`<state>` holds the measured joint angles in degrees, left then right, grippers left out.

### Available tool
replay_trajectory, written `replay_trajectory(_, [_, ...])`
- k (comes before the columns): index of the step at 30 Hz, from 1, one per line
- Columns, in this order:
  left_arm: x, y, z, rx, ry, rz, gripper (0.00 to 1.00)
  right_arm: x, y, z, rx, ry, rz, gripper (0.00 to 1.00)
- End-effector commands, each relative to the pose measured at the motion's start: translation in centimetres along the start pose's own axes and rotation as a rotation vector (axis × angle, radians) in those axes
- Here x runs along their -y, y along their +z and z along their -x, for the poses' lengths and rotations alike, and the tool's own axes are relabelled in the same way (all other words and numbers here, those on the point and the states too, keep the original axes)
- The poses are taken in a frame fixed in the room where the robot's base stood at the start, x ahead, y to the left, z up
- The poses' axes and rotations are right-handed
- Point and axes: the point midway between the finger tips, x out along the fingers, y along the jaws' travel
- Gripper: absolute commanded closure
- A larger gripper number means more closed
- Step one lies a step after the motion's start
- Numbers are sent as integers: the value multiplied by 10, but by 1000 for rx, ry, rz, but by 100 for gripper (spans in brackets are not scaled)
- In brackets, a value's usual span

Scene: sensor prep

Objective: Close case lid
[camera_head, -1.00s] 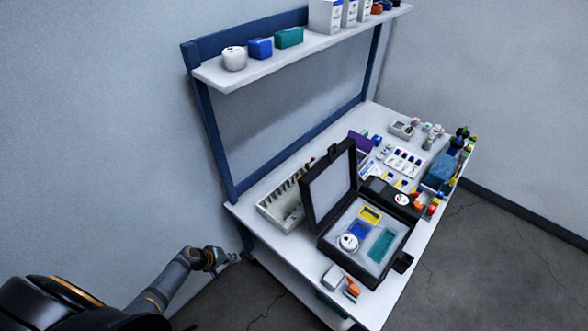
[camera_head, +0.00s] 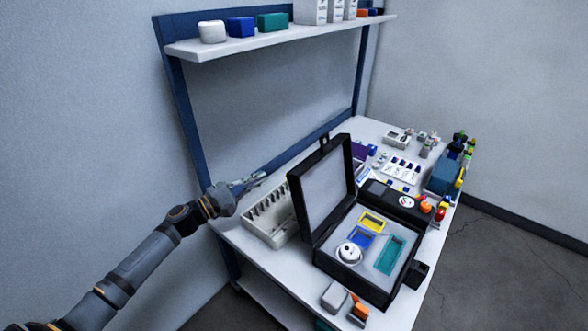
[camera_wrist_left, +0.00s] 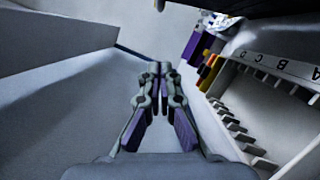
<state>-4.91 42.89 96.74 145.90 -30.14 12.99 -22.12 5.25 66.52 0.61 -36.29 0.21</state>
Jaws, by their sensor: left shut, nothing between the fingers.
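The black case (camera_head: 345,268) stands open on the white workbench. Its lid (camera_head: 324,190) is raised nearly upright at the left side of the case. Inside the foam are a yellow-framed slot (camera_head: 372,222), a blue one (camera_head: 361,238), a teal one (camera_head: 390,255) and a round white sensor (camera_head: 349,253). My left gripper (camera_head: 262,177) is shut and empty, to the left of the lid and apart from it, above the back edge of the bench. In the left wrist view the closed fingers (camera_wrist_left: 160,68) point along the bench. My right gripper is not in view.
A light slotted rack (camera_head: 262,222) stands left of the lid; it also shows close beside the gripper in the left wrist view (camera_wrist_left: 285,75). A shelf (camera_head: 270,42) hangs above the back. Small parts crowd the bench's far right, and grey and orange items (camera_head: 358,311) lie in front.

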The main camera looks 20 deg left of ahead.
Motion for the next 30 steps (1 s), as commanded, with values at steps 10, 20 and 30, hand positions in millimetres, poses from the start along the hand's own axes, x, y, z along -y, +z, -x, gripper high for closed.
replay_trajectory(10, [-4,2,-71,1,5,4,100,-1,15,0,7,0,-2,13])
replay_trajectory(20, [-2,32,-98,0,-1,1,100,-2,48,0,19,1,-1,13])
replay_trajectory(30, [1,38,-99,-2,-1,1,100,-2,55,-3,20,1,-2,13])
